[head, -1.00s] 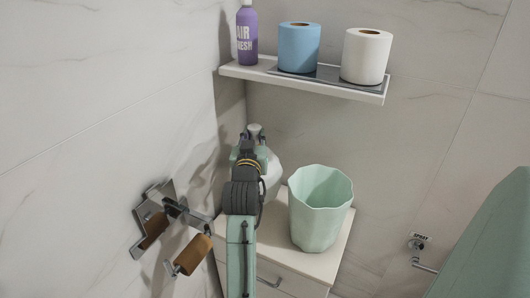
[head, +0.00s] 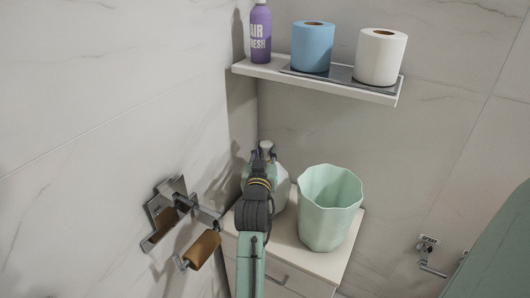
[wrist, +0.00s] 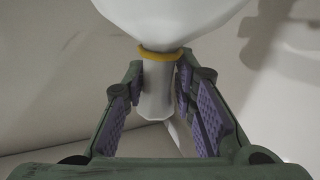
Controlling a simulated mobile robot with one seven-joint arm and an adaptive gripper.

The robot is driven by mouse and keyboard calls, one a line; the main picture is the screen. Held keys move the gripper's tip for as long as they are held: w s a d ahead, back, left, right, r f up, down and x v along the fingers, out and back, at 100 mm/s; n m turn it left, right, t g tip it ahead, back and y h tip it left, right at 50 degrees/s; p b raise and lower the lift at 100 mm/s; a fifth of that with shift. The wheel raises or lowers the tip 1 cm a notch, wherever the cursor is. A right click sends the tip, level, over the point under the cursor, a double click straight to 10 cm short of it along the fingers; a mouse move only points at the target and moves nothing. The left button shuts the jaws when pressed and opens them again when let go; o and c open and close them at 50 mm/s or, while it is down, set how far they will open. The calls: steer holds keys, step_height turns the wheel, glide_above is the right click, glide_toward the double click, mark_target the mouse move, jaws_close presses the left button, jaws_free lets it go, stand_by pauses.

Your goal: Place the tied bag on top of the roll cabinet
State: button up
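The tied bag (head: 281,188) is white and round, with a yellow tie at its neck. It is over the back left part of the roll cabinet (head: 318,262), left of the mint bin; I cannot tell whether it touches the top. My gripper (head: 264,160) is at the bag's neck, partly hiding the bag. In the wrist view, my gripper's purple-padded fingers (wrist: 160,92) lie close on both sides of the pale neck (wrist: 156,98), below the yellow tie (wrist: 160,54), and look closed on it. The bag's body (wrist: 165,18) fills the top.
A mint bin (head: 329,212) stands on the cabinet, close right of the bag. A wall shelf (head: 320,84) with an air freshener (head: 260,33), a blue roll (head: 312,50) and a white roll (head: 380,58) is above. A wall holder with a brown roll (head: 203,248) is left.

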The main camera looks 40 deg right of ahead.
steer(key=o, duration=0.4)
steer(key=shift+c, duration=0.2)
steer(key=shift+r, duration=0.1)
steer(key=shift+r, duration=0.25)
steer(key=b+v, duration=0.2)
steer(key=v, duration=1)
